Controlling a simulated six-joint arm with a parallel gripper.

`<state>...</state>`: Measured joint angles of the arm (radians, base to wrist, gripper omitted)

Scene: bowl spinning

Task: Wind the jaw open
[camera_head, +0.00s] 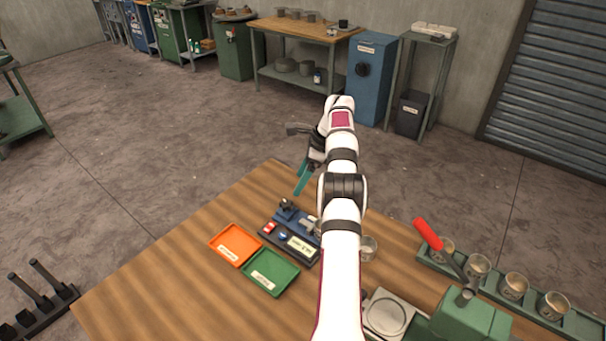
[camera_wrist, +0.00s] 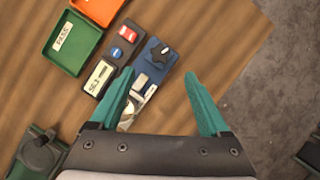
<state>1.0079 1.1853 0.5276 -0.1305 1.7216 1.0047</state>
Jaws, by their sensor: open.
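A small blue fixture with a black star-shaped knob (camera_wrist: 158,50) and grey metal jaw parts (camera_wrist: 140,82) lies on the wooden table. In the head view the blue fixture (camera_head: 288,211) sits behind the control panel, partly hidden by my arm. My gripper (camera_wrist: 158,76) has two teal fingers spread wide apart with nothing held between them. In the wrist view the fixture shows beyond and between the fingertips, its lower part overlapped by the left finger. In the head view my gripper (camera_head: 303,178) hangs above the table's far side; its contact with the knob cannot be seen.
A control panel (camera_wrist: 101,77) with a display, a red switch and a blue button adjoins the fixture. An orange tray (camera_head: 234,244) and a green tray (camera_head: 270,272) lie left. At right are a green press with a red-handled lever (camera_head: 428,234) and a rack of metal cups (camera_head: 514,286).

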